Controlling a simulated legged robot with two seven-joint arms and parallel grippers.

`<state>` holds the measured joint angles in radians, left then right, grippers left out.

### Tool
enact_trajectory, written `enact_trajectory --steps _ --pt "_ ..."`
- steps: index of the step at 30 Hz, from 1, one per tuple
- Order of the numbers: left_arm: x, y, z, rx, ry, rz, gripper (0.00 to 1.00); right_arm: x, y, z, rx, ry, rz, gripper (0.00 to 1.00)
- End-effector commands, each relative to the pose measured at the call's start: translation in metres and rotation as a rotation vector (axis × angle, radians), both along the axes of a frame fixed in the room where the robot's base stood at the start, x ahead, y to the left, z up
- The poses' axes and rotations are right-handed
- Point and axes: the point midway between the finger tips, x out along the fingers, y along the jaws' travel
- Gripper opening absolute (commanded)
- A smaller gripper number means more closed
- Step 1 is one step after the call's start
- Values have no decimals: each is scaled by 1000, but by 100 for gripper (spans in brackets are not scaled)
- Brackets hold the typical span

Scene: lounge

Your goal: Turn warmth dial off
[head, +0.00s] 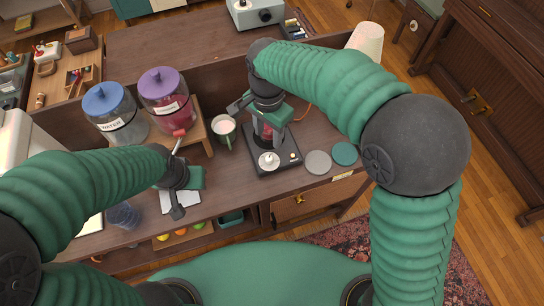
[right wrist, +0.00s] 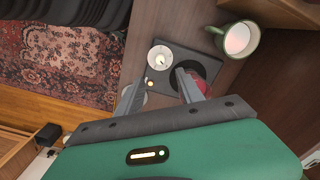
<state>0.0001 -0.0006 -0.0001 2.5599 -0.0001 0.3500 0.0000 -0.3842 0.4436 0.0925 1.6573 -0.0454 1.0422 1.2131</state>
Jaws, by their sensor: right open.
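The warmer (head: 284,166) is a dark flat unit on the wooden counter. Its pale round dial (head: 268,160) sits at the near left of its top and shows in the right wrist view (right wrist: 160,55). A small amber light (right wrist: 150,81) is beside it. A red vessel (right wrist: 204,82) stands on the warmer's round plate, partly hidden by a finger. My right gripper (right wrist: 159,84) is open above the warmer, its fingers apart and not touching the dial. My left gripper (head: 178,185) is over the counter at left; its jaws are unclear, and a red-tipped pale stick (head: 179,136) shows beside it.
A green mug (head: 224,131) stands left of the warmer. A blue-lidded jar (head: 118,118) and a purple-lidded jar (head: 166,96) stand behind at left. Grey (head: 318,163) and green (head: 344,153) round coasters lie right of the warmer. A patterned rug (right wrist: 70,50) covers the floor.

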Motion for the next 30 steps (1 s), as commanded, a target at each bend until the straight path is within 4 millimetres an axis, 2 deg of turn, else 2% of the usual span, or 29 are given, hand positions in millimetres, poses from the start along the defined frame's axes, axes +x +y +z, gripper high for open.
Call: enact_trajectory --steps 1,6,13,18,25,30 --pt "0 0 -1 0 0 0 0 -1 -1 -15 -2 6 0 44" --pt "0 0 -2 0 1 0 0 -1 -1 -60 -3 5 -1 44" --pt "0 0 -2 0 1 0 0 -1 -1 -109 -1 2 0 44" --pt "0 0 -2 0 1 0 0 0 -1 -123 0 0 0 44" --pt "0 0 -2 0 1 0 0 0 -1 -123 1 -1 0 44" --pt "0 0 -2 0 1 0 0 0 -1 -123 0 0 0 23"
